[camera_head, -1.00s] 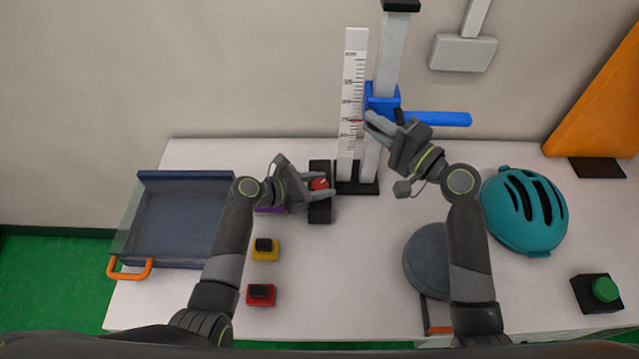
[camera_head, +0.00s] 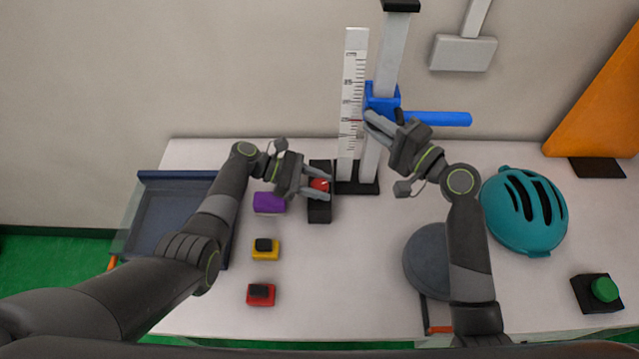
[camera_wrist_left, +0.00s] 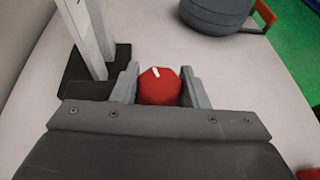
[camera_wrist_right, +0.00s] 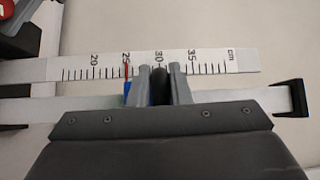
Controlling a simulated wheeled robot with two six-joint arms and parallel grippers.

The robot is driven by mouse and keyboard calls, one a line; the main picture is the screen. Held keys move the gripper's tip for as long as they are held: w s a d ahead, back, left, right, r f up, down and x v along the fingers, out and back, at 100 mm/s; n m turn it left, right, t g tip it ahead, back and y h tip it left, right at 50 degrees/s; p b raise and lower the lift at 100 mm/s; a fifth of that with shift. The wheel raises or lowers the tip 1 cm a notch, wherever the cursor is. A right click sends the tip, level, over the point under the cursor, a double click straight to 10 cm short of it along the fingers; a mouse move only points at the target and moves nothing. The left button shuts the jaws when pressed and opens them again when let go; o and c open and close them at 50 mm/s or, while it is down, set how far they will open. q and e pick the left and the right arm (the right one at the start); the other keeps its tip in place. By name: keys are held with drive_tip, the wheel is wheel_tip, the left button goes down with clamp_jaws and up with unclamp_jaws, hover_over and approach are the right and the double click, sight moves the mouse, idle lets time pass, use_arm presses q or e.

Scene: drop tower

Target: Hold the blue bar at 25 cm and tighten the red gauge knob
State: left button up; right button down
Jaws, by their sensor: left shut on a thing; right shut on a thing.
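The blue bar (camera_head: 435,118) sticks out to the right from a blue carriage (camera_head: 382,97) on the upright post beside a white cm scale (camera_head: 352,100). In the right wrist view, a red line (camera_wrist_right: 126,70) on the scale stands at about the 25 mark. My right gripper (camera_head: 368,122) is at the carriage, shut on a dark grip (camera_wrist_right: 160,85) between its fingers. The red gauge knob (camera_head: 319,184) sits on a black box (camera_head: 320,212). My left gripper (camera_head: 322,186) is shut around the knob. The knob's white mark shows in the left wrist view (camera_wrist_left: 156,72).
A purple block (camera_head: 268,202), a yellow block (camera_head: 265,254) and a red block (camera_head: 261,295) lie left of centre. A blue-grey tray (camera_head: 172,176) is at the left, partly behind my left arm. A teal helmet (camera_head: 525,215) and a green button (camera_head: 605,289) are at the right.

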use_arm(q)
drive_tip(key=shift+f+m+g+y, duration=0.1)
drive_tip(key=shift+m+g+y, duration=0.2)
drive_tip(key=shift+m+g, duration=0.4)
drive_tip(key=o, duration=1)
drive_tip(key=shift+c, duration=0.2)
drive_tip(key=shift+a, duration=0.1)
drive_tip(key=v, duration=1.2)
drive_tip(key=shift+w, duration=0.1)
